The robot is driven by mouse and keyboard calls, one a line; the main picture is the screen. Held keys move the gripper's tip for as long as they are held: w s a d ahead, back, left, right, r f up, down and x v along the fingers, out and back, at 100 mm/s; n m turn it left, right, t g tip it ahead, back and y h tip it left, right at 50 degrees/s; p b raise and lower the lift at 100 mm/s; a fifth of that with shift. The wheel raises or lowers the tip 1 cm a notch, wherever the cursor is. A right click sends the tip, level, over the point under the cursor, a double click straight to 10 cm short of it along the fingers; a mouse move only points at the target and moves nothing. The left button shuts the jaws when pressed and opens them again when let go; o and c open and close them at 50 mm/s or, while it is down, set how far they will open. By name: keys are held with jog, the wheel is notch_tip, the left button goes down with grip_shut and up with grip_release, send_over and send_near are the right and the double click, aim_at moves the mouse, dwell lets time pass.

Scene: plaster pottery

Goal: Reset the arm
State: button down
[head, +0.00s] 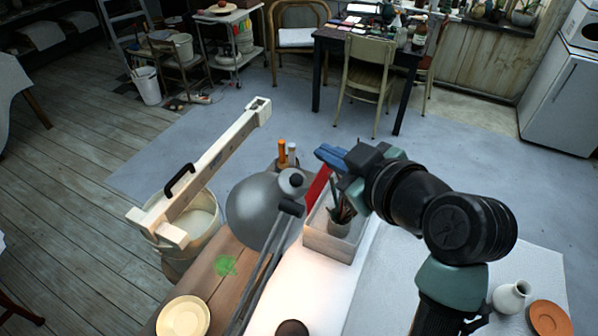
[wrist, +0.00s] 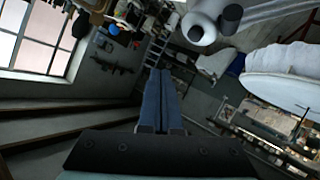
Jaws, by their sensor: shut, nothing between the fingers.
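My gripper (head: 322,152) has blue fingers and shows in the head view at the end of my raised arm, pointing left above the table. Its fingers lie together with nothing between them; they also show in the middle of the wrist view (wrist: 160,73). A grey desk lamp (head: 258,208) stands just left of and below the gripper. A pale box (head: 325,247) with a pot of tools in it lies below the gripper. Nothing appears to touch the fingers.
A yellow plate (head: 183,318) lies at the front left of the table. A white vase (head: 511,297) and an orange dish (head: 549,319) stand at the right. A long pale beam (head: 222,150) with a black handle lies across a bucket (head: 200,225).

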dwell(0.3)
notch_tip(320, 180, up, 17)
jog(key=a+m+t+h+b, duration=0.25)
jog(key=m+t, duration=0.25)
jog(key=t, duration=0.3)
jog(key=s+r+m+t+h+b, duration=0.1)
jog(key=s+r+m+t+h, duration=0.3)
jog(key=s+r+t, duration=0.4)
jog(key=s+r+m, duration=0.1)
jog(key=s+r, duration=0.3)
jog(key=r, duration=0.2)
jog(key=shift+s+d+r+m+h+b, duration=0.25)
jog(key=shift+d+r+m+h+b, duration=0.05)
jog(key=shift+m+h+b, duration=0.1)
